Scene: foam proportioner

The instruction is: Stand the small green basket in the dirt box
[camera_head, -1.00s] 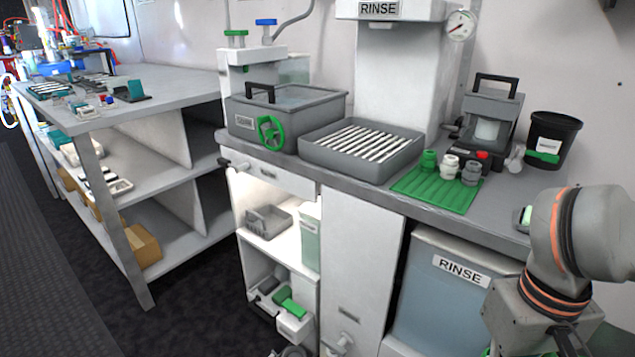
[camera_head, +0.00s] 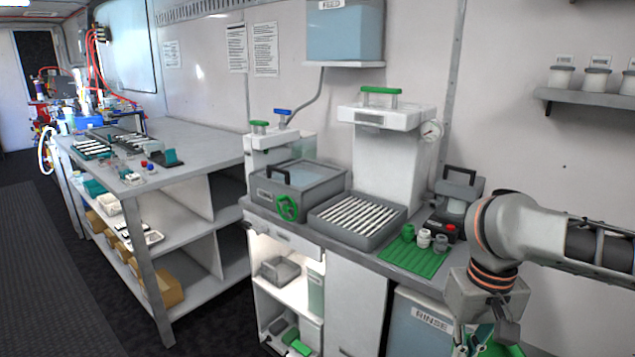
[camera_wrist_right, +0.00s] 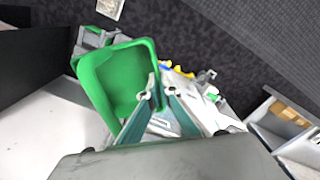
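The small green basket (camera_wrist_right: 115,75) is close up in the right wrist view, with its open side toward the camera. My right gripper (camera_wrist_right: 162,87) is nearly closed, with its two fingertips at the basket's right-hand rim, and appears to pinch that wall. In the head view my right gripper (camera_head: 484,340) is low at the right, with green of the basket below it, partly cut off by the frame edge. No box has a readable dirt label. A grey open box (camera_head: 281,268) stands on the lit cabinet shelf. My left gripper is out of view.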

